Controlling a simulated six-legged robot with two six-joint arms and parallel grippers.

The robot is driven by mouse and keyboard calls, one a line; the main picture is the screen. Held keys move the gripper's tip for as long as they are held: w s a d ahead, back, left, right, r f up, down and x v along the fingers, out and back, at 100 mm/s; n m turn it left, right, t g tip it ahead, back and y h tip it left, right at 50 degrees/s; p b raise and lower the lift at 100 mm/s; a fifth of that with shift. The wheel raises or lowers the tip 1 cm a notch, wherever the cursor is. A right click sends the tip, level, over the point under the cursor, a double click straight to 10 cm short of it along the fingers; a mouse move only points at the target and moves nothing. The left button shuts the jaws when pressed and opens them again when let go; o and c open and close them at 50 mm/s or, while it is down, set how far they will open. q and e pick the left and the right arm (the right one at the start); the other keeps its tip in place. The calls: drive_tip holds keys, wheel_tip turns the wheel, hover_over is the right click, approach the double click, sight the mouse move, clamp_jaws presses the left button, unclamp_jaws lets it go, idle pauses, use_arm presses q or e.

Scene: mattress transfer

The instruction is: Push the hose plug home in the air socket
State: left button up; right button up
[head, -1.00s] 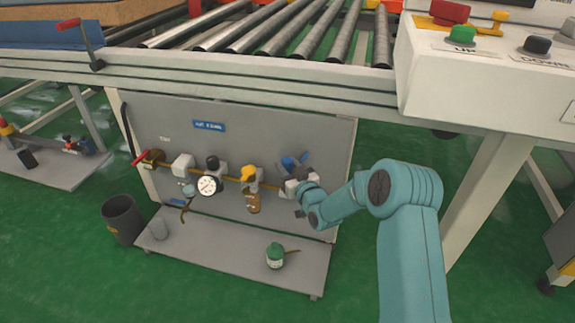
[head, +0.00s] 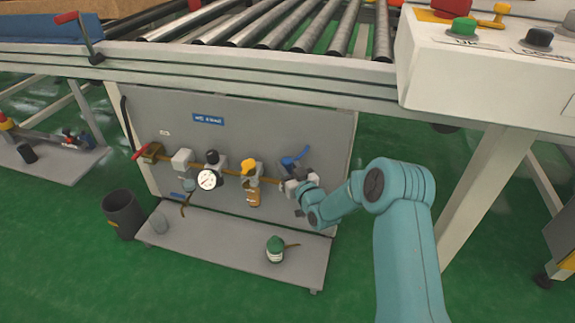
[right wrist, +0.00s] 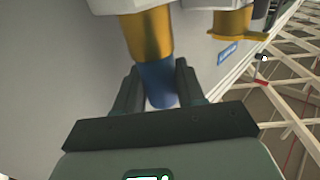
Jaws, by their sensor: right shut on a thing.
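The blue hose plug (right wrist: 158,84) shows in the right wrist view between the two dark fingers of my right gripper (right wrist: 157,78), which is shut on it. A brass cylinder (right wrist: 147,35), which looks like the air socket, is in line with the plug and meets its far end. I cannot tell how deep the plug sits. In the head view my right gripper (head: 298,189) is at the right end of the pipe row on the grey panel; the plug is hidden there. My left gripper is not in view.
The grey panel (head: 285,115) carries a round gauge (head: 207,180), a yellow-topped fitting (head: 249,167) and a blue handle (head: 295,158) just above my gripper. A green-capped bottle (head: 275,250) stands on the shelf below. A dark bin (head: 122,215) is at left. The roller conveyor frame (head: 250,80) overhangs the panel.

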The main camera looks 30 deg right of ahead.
drive_tip(key=o, duration=1.2)
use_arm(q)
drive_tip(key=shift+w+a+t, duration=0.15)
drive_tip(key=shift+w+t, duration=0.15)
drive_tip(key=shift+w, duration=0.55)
use_arm(e)
drive_tip(key=s, duration=0.5)
drive_tip(key=s+a, duration=0.1)
drive_tip(key=s, duration=0.4)
drive_tip(key=s+a, duration=0.1)
drive_tip(key=s, duration=0.5)
drive_tip(key=shift+s, duration=0.1)
